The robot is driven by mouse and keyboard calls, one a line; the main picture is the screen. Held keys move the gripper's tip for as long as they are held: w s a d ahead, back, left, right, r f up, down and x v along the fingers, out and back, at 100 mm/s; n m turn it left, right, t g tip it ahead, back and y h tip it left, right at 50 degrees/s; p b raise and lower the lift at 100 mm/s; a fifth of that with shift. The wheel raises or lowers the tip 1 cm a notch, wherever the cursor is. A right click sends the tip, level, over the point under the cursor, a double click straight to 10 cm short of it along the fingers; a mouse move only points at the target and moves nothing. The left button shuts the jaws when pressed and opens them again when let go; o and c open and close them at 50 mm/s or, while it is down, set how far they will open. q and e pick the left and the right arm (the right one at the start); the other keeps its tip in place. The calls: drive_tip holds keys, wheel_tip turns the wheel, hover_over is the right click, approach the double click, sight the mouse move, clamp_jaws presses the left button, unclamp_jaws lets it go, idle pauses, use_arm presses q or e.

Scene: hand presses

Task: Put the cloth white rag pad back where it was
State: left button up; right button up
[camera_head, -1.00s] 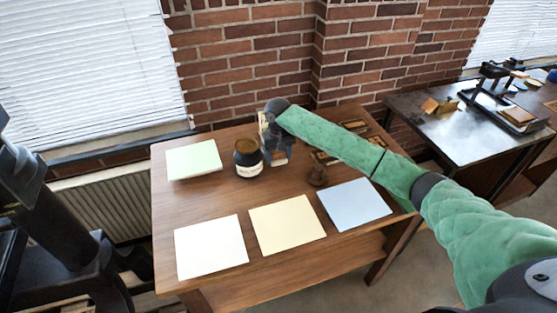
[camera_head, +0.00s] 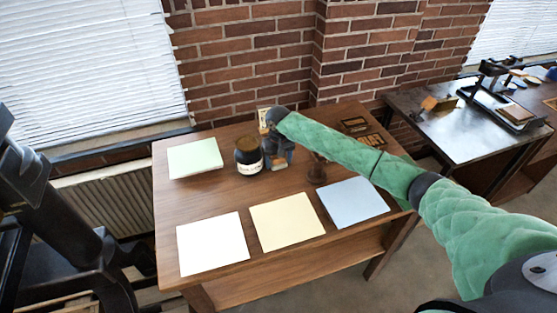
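My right arm, in a green sleeve, reaches in from the right over the wooden table. My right gripper (camera_head: 276,150) is over the back middle of the table, pointing down beside a dark jar. It is small and dark here, and I cannot tell whether its fingers are open or hold something. A pale tan item (camera_head: 263,116) shows just behind the wrist. I cannot make out a cloth white rag pad for certain; it may be hidden behind the gripper. My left gripper is not in view.
The wooden table (camera_head: 170,213) holds the labelled jar (camera_head: 249,158), a pale green paper stack (camera_head: 195,158), white (camera_head: 212,243), cream (camera_head: 286,221) and blue (camera_head: 352,202) sheets, a wooden-handled stamp (camera_head: 317,170) and dark-lettered blocks (camera_head: 370,142). Black machinery stands left; a second table (camera_head: 455,133) stands right.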

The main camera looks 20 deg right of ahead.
drive_tip(key=shift+r+b, duration=0.35)
drive_tip(key=shift+r, duration=0.2)
wheel_tip(320, 180, up, 3)
drive_tip(key=shift+f+b, duration=0.15)
drive_tip(key=shift+b, duration=0.4)
wheel_tip(320, 180, up, 7)
drive_tip(key=shift+r+b, duration=0.1)
drive_tip(key=shift+b, duration=1)
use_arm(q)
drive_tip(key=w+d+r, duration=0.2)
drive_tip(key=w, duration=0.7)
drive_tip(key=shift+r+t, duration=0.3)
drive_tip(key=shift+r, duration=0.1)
use_arm(e)
drive_tip(key=shift+r, duration=0.65)
